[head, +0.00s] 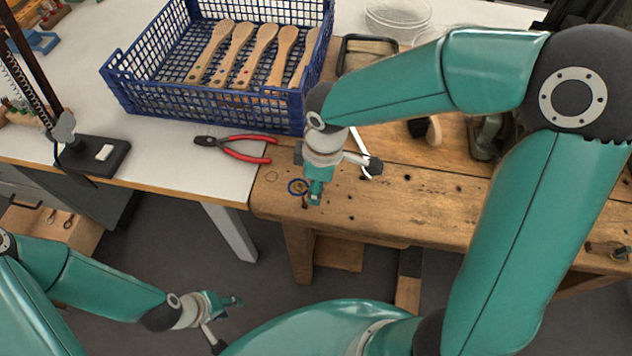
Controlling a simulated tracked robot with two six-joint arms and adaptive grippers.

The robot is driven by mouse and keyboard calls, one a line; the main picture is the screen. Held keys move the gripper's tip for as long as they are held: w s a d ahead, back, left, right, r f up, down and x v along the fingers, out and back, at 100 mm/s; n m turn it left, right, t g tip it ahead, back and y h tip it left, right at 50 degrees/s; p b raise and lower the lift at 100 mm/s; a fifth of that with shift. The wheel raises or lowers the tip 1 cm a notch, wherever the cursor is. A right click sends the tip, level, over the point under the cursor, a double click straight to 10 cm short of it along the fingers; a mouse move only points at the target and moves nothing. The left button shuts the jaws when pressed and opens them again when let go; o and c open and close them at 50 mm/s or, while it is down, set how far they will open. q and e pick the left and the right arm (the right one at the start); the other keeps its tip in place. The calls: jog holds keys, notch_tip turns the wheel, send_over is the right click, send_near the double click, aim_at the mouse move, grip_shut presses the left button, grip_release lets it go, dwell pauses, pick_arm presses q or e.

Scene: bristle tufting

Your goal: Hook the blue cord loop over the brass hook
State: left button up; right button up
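The blue cord loop (298,187) is a small dark blue ring at the front left corner of the wooden bench. A small brownish shape shows inside the ring. I cannot tell whether it is the brass hook or whether the loop is around it. My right gripper (343,181) is over the bench corner with its fingers spread. Its teal fingertip is right beside the loop and overlaps the loop's right side in this view. I see nothing held between the fingers. My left gripper (225,323) is low at the bottom left, away from the bench, open and empty.
A blue crate (150,101) with several wooden brush handles stands behind. Red-handled pliers (245,150) lie on the white table (180,180), left of the bench (400,215). A lamp stand (95,160) is farther left. The bench's front edge runs close to the loop.

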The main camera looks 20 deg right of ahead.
jog(key=shift+f, duration=0.15)
jog(key=shift+s+f+b, duration=0.15)
jog(key=shift+f+b, duration=0.75)
jog(key=shift+s+f+b, duration=0.15)
jog(key=shift+f+b, duration=0.75)
jog(key=shift+f+b, duration=0.35)
jog(key=shift+f, duration=0.1)
jog(key=o, duration=1.3)
jog(key=shift+r, duration=0.15)
notch_tip(320, 180, up, 10)
jog(key=p, duration=0.8)
jog(key=shift+r+p, duration=0.15)
jog(key=shift+p, duration=0.15)
dwell(0.5)
